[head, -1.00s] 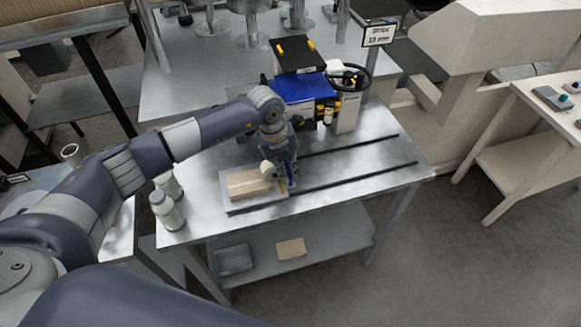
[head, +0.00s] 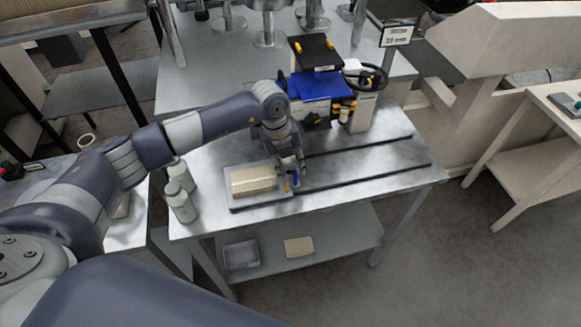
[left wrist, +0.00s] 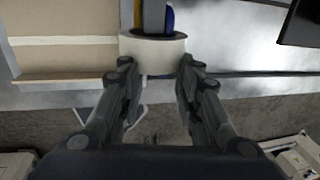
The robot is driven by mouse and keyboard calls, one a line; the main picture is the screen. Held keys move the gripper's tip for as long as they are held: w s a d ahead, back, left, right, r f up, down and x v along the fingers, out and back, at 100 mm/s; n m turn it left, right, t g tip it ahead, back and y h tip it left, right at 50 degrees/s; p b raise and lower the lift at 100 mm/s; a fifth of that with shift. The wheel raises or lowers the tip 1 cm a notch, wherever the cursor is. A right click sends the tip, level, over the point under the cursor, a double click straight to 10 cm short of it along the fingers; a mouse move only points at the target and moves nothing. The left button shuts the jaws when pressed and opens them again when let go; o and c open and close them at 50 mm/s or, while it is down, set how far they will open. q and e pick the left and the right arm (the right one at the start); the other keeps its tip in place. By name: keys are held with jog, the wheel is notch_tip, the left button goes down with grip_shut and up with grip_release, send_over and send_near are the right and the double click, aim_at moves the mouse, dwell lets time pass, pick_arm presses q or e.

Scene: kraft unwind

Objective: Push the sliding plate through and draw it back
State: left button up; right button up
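The grey sliding plate (head: 231,197) lies flat at the left end of two dark rails on the steel table, with a tan block (head: 254,180) on it. The plate's edge and block also show at upper left in the left wrist view (left wrist: 65,55). My left gripper (head: 290,184) points down at the plate's right side. In the left wrist view, its fingers (left wrist: 156,66) are apart, with a white round piece (left wrist: 152,47) at their tips. I cannot tell whether they touch it. Grey and blue bars stand behind this piece. My right gripper is out of view.
Two pale bottles (head: 181,200) stand left of the plate. A blue-topped machine (head: 312,86) with a handwheel is at the table's back. The rails (head: 372,179) run clear to the right. A lower shelf (head: 340,240) holds a tray and a tan block.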

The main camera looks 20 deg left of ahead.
pick_arm(q)
notch_tip(320, 180, up, 10)
jog(key=s+a, duration=0.1)
jog(key=a, duration=0.1)
jog(key=shift+a+r, duration=0.15)
jog(key=shift+r, duration=0.05)
jog(key=d+f, duration=0.1)
jog(key=f, duration=0.2)
jog(key=w+f+b, duration=0.1)
jog(key=f, duration=0.3)
jog(key=d+f+b, duration=0.1)
jog(key=f, duration=0.2)
jog(key=shift+w+d+f, duration=0.25)
jog(key=shift+w+d, duration=0.05)
jog(key=shift+f, duration=0.5)
